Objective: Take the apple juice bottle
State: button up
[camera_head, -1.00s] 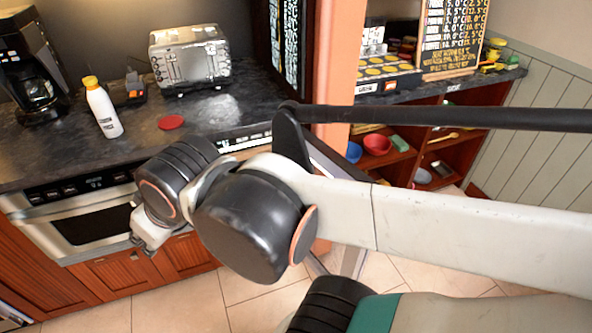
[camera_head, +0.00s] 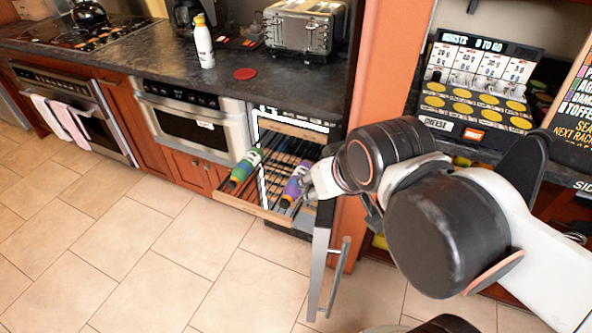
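Two bottles lie in an open wooden rack (camera_head: 240,207) of the low cabinet under the counter: a green one (camera_head: 244,170) on the left and a purple one (camera_head: 292,190) on the right. A white bottle with a yellow cap (camera_head: 203,46) stands upright on the counter. No label is readable, so I cannot tell which is the apple juice bottle. My gripper (camera_head: 313,187) is at the right side of the rack, close to the purple bottle. Its fingers are small and partly hidden, so whether it touches or holds that bottle is unclear.
The cabinet's open door (camera_head: 317,270) with a metal handle sticks out below my arm. An orange wall (camera_head: 385,70) stands right of the cabinet. A toaster (camera_head: 303,27) and a red disc (camera_head: 245,73) are on the counter. The tiled floor (camera_head: 150,240) in front is clear.

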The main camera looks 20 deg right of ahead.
aim_at(243, 169)
jog(key=i+j+z, duration=0.1)
jog(key=j+z, duration=0.15)
jog(key=j, duration=0.4)
jog(key=j+z, duration=0.25)
jog(key=j, duration=0.4)
